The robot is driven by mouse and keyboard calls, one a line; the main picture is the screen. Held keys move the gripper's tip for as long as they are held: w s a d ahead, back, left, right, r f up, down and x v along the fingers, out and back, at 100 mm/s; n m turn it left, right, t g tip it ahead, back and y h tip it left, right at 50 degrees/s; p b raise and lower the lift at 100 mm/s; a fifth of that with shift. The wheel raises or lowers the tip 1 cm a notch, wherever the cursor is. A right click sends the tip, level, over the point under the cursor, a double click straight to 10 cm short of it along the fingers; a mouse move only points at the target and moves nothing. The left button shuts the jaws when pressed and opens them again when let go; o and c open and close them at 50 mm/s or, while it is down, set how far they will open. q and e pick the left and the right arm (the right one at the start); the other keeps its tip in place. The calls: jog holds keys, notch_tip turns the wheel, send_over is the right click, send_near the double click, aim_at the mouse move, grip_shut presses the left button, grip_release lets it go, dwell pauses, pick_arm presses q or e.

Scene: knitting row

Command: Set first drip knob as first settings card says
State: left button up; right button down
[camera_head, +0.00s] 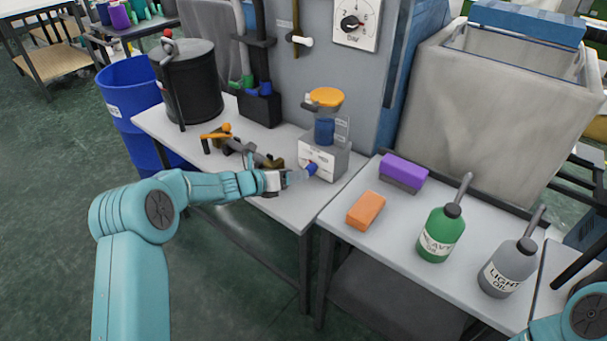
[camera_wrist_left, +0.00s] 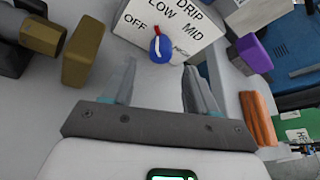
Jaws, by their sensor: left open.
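The drip knob is blue and sits on the front of a white box (camera_head: 322,163). In the left wrist view the knob (camera_wrist_left: 160,49) has a red-and-white pointer directed up the panel, roughly toward LOW. The panel (camera_wrist_left: 196,28) reads DRIP, OFF, LOW and MID; another word beside the knob is too small to read surely. My left gripper (camera_head: 297,177) is open, its fingers pointing at the knob. In the wrist view the gripper (camera_wrist_left: 158,78) has empty space between its fingers, with the knob just beyond them. I cannot make out a readable settings card. My right gripper is out of view.
An orange block (camera_head: 366,211), a purple block (camera_head: 403,172), a green bottle (camera_head: 440,232) and a grey bottle (camera_head: 506,268) stand on the right table.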

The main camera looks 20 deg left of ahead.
aim_at(311, 169)
pick_arm(q)
jog(key=shift+x, duration=2.25)
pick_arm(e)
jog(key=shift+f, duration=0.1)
